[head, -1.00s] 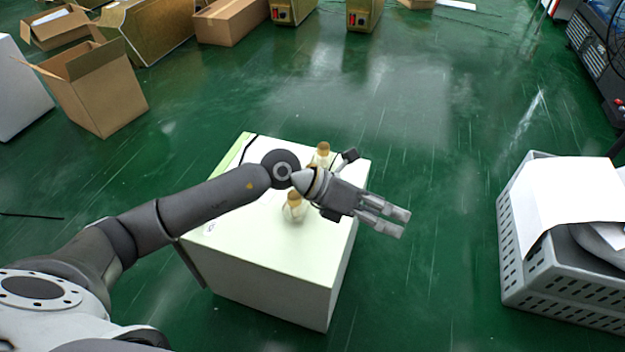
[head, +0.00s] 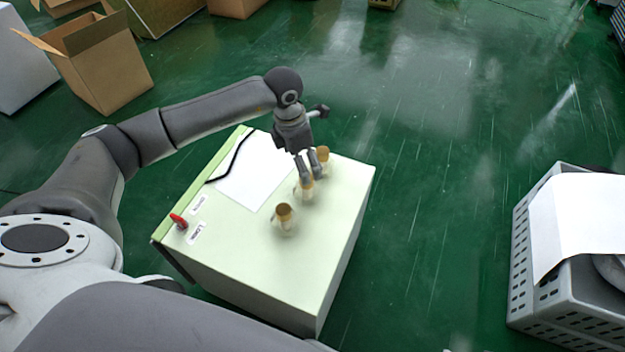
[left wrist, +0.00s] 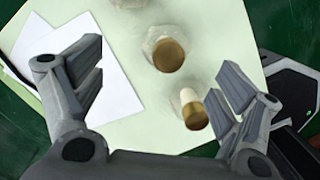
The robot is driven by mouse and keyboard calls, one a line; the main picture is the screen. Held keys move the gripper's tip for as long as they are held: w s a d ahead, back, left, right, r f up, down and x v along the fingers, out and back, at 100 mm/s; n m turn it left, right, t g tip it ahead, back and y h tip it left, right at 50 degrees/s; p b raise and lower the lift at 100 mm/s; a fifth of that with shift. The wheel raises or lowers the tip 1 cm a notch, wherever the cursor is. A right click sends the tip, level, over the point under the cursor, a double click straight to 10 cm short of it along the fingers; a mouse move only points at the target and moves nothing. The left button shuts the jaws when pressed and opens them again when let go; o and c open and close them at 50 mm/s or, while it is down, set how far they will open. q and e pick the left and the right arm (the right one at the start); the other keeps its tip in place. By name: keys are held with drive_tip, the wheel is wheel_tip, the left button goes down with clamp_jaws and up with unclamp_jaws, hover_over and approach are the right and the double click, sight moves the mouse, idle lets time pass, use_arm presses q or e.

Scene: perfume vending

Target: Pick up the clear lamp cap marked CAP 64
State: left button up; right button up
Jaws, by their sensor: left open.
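No mark reading CAP 64 is legible, and I cannot tell which thing is the clear lamp cap. Three clear bottles with gold-brown tops stand in a row on a pale cabinet (head: 235,250): a near one (head: 284,218), a middle one (head: 305,190) and a far one (head: 323,157). My left gripper (head: 314,172) is open, pointing down over the middle and far bottles, and partly hides them. In the left wrist view, one gold-topped bottle (left wrist: 193,108) and another clear one (left wrist: 168,56) show between the spread fingers (left wrist: 163,65). My right gripper is not in view.
A white sheet (head: 255,180), a black cord (head: 226,162), a red item (head: 178,221) and small labels lie on the cabinet top. A grey crate (head: 535,240) stands on the floor at the right. An open carton (head: 100,65) is at upper left. Green floor between is clear.

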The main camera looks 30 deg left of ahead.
sight(309, 186)
use_arm(q)
drive_tip(key=f, duration=0.3)
drive_tip(key=f+b, duration=0.1)
drive_tip(key=f, duration=0.1)
drive_tip(key=shift+d+f, duration=0.3)
drive_tip(key=shift+d, duration=0.05)
drive_tip(key=f, duration=0.1)
drive_tip(key=f+b, duration=0.1)
drive_tip(key=shift+s+d+f, duration=0.1)
drive_tip(key=shift+d+f, duration=0.25)
drive_tip(key=shift+f, duration=0.7)
drive_tip(key=shift+w+f, duration=0.2)
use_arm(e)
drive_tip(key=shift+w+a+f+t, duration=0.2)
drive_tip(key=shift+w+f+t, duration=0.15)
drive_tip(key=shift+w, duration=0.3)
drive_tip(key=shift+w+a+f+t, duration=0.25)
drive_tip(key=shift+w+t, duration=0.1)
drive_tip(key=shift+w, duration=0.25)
use_arm(q)
drive_tip(key=c, duration=1.1)
drive_tip(key=shift+r, duration=0.25)
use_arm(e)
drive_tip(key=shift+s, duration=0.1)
